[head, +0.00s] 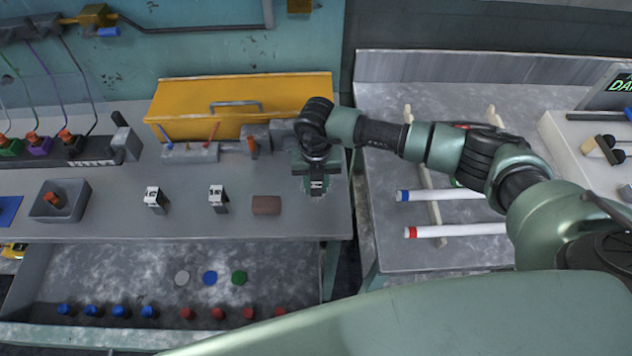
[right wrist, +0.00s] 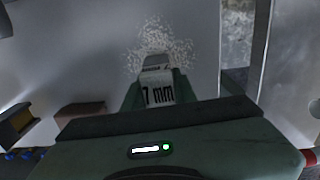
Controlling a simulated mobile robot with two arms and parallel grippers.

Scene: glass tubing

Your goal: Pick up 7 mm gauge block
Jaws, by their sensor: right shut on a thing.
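The 7 mm gauge block (right wrist: 158,90) shows its "7 mm" label between the fingers of my right gripper in the right wrist view. My right gripper (right wrist: 158,97) is shut on it. In the head view my right gripper (head: 317,186) points down near the right end of the grey bench, and the block is mostly hidden by it. I cannot tell whether the block touches the bench. Two similar labelled blocks, a left one (head: 154,197) and a middle one (head: 217,197), stand to the left. My left gripper is not in view.
A brown block (head: 265,205) lies just left of my right gripper. A yellow toolbox (head: 240,97) stands behind. A grey bin (head: 75,212) sits at the left. Coloured caps lie on the lower tray (head: 120,275). Glass tubes (head: 455,231) rest on the right table.

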